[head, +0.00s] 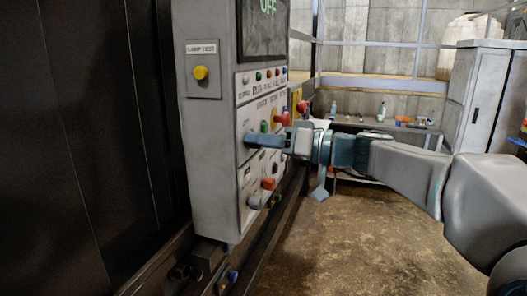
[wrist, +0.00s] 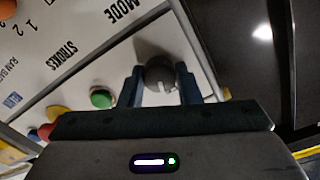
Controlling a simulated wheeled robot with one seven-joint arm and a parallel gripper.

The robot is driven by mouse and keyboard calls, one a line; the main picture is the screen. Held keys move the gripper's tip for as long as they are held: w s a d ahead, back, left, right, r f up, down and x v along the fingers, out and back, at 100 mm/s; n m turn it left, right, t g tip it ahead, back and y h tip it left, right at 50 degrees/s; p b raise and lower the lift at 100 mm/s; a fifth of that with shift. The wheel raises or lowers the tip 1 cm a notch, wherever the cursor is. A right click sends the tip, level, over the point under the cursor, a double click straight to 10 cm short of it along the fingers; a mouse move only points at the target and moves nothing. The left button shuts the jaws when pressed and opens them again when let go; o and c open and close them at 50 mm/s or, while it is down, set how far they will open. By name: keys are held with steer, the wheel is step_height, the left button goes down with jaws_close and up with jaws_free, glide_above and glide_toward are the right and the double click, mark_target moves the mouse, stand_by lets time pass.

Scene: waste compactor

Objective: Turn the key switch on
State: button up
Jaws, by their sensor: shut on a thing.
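My gripper (head: 248,140) reaches in from the right and points at the front of the grey control panel (head: 215,150). In the wrist view its two blue fingers (wrist: 160,82) are shut on a round dark grey knob (wrist: 158,70) with a light mark on its face. The knob sits on the panel beside the printed word MODE. In the head view the fingers hide this knob. I cannot tell from its shape whether it is the key switch. The panel's screen (head: 267,10) reads OFF in green.
A green button (wrist: 102,97) sits close to the left finger. A yellow button (head: 200,73) is on the panel's side. A red button (head: 282,118) and a lower orange-red one (head: 268,184) stick out near my gripper. Open floor (head: 330,240) lies to the right.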

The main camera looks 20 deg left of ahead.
steer(key=shift+m+b, duration=1.15)
steer(key=shift+m, duration=3.05)
steer(key=o, duration=1)
steer(key=shift+c, duration=0.2)
steer(key=s+d+b, duration=0.1)
steer(key=d+b, duration=0.1)
steer(key=d, duration=1.2)
steer(key=shift+r, duration=0.15)
steer(key=shift+s+a, duration=0.1)
